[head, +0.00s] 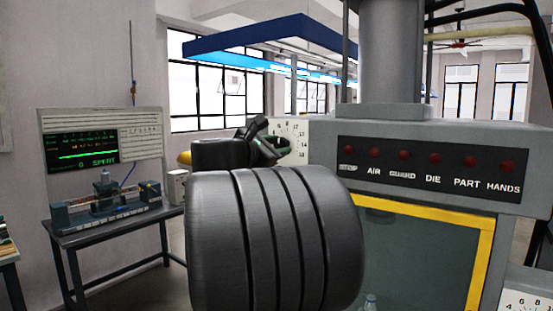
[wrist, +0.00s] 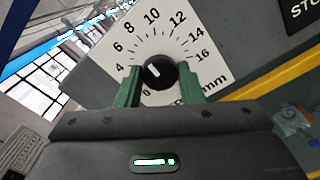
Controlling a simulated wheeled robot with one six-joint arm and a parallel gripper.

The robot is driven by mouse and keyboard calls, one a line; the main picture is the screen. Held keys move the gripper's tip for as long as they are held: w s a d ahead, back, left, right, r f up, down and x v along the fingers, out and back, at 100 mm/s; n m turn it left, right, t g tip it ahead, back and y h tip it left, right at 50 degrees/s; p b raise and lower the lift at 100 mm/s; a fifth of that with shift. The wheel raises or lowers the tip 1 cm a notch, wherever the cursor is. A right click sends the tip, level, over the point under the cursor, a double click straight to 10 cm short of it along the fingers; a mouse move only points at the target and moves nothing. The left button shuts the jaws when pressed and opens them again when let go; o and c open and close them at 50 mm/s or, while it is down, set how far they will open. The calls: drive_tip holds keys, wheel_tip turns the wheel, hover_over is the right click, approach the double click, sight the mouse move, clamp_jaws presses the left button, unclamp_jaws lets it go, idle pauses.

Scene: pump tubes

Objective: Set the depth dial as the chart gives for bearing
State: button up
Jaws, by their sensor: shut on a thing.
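The dial is a round black knob (wrist: 159,72) on a white plate (wrist: 150,40) with numbers up to 16 and an "mm" mark, in the wrist view. A short white mark on the knob points up and left, roughly toward the 6 to 8 side; I cannot read it exactly. My gripper (wrist: 159,84) has its two green fingers on either side of the knob and is shut on it. In the head view my gripper (head: 266,144) is at the white plate (head: 292,128), and the knob is hidden. I cannot make out a chart.
A grey machine has a dark panel (head: 430,168) of red lamps labelled STOP, AIR, GUARD, DIE, PART and HANDS, above a yellow-framed window (head: 486,255). Another numbered plate (head: 522,300) shows at lower right. A bench (head: 108,228) with a screen (head: 87,150) stands left.

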drive_tip(key=m+b, duration=0.4)
drive_tip(key=shift+f+m+b, duration=0.25)
drive_tip(key=shift+m+b, duration=0.05)
drive_tip(key=shift+b, duration=0.1)
drive_tip(key=m+b, duration=0.4)
drive_tip(key=shift+m, duration=0.3)
drive_tip(key=m+b, duration=0.3)
drive_tip(key=m, duration=0.1)
drive_tip(key=shift+r, duration=0.15)
drive_tip(key=shift+r+m+b, duration=0.1)
drive_tip(key=shift+m+b, duration=1.05)
drive_tip(key=shift+m, duration=0.65)
drive_tip(key=o, duration=0.9)
drive_tip(key=shift+r, duration=0.1)
drive_tip(key=shift+o, duration=0.2)
